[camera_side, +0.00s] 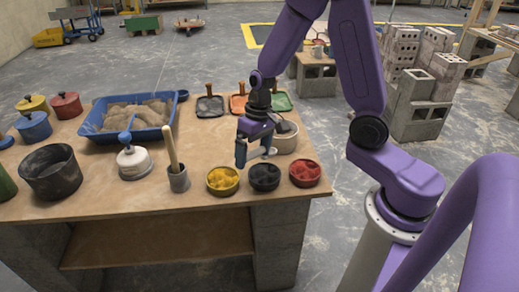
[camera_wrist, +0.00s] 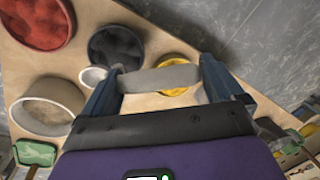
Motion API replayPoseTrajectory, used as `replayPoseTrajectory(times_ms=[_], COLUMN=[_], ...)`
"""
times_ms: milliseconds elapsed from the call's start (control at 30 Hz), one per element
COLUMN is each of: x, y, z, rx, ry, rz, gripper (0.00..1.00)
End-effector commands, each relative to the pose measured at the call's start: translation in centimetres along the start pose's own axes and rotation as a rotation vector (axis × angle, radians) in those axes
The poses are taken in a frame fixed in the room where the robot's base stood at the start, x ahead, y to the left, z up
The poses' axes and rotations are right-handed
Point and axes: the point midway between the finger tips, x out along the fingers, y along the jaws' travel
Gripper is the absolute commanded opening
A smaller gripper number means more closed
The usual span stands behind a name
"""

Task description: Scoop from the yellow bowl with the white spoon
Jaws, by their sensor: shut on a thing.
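The yellow bowl (camera_side: 222,184), dark-rimmed with yellow contents, stands near the table's front edge in the side view. In the wrist view it (camera_wrist: 172,90) is partly hidden behind the spoon. My gripper (camera_side: 255,154) is shut on the white spoon (camera_wrist: 160,79), above the table behind the yellow and black bowls. In the wrist view my gripper (camera_wrist: 160,84) has the pale handle spanning between its fingers, with the rounded spoon end beside the left finger. The spoon is hard to make out in the side view. I cannot tell whether it carries anything.
A black bowl (camera_side: 264,178) and a red bowl (camera_side: 304,173) stand right of the yellow one. A tan pot (camera_side: 287,145) stands close behind my gripper. A grey cup with a stick (camera_side: 179,180) and a white lidded pot (camera_side: 134,163) stand left.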

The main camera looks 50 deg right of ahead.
Motion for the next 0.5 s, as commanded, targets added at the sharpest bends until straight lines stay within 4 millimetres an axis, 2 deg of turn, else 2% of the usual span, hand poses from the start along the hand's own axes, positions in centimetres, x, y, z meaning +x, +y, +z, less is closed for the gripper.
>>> replayPoseTrajectory(times_ms=[267, 500], x=[0.5, 0.5], y=[-3.2, -6.8], z=[-1.2, -3.9], rx=[0.039, 0.079], ry=[0.010, 0.030], rz=[-0.176, -0.378], gripper=[0.27, 0.27])
